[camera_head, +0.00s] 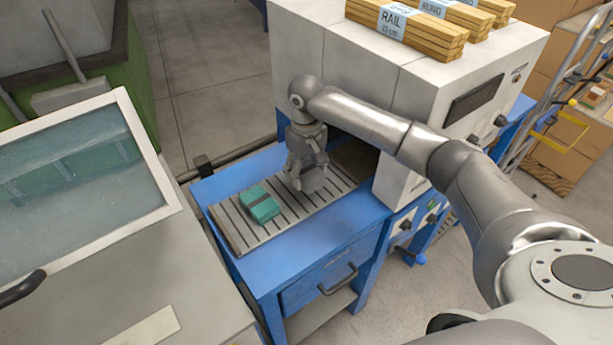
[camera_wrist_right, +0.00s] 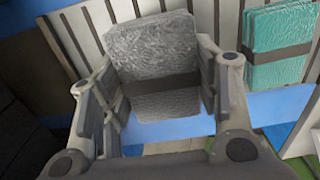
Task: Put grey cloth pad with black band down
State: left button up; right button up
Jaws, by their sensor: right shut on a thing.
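The grey cloth pad with black band (camera_wrist_right: 152,50) is between the fingers of my right gripper (camera_wrist_right: 160,84) in the right wrist view. The gripper is shut on it at its two sides, near the black band. In the head view my right gripper (camera_head: 307,175) points down over the right half of the slatted rack, with the grey pad (camera_head: 315,181) partly hidden at its fingertips. I cannot tell whether the pad touches the slats. My left gripper is not in view.
A teal pad with dark band (camera_head: 260,205) lies on the slatted rack (camera_head: 232,232), left of the gripper. The rack sits on a blue bench (camera_head: 330,238). A white machine (camera_head: 345,70) stands behind, carrying bundled wood rails (camera_head: 405,30). Slats around the teal pad are bare.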

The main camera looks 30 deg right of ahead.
aim_at(306, 179)
jog(key=shift+w+d+f, duration=0.15)
jog(key=shift+w+f, duration=0.2)
jog(key=shift+f, duration=0.05)
notch_tip(306, 179, down, 3)
jog(key=shift+f+p, duration=0.1)
jog(key=shift+p, duration=0.2)
jog(key=shift+f, duration=0.1)
jog(key=o, duration=1.1)
notch_tip(306, 179, up, 12)
jog(key=shift+r+b, duration=0.15)
jog(key=shift+b, duration=0.75)
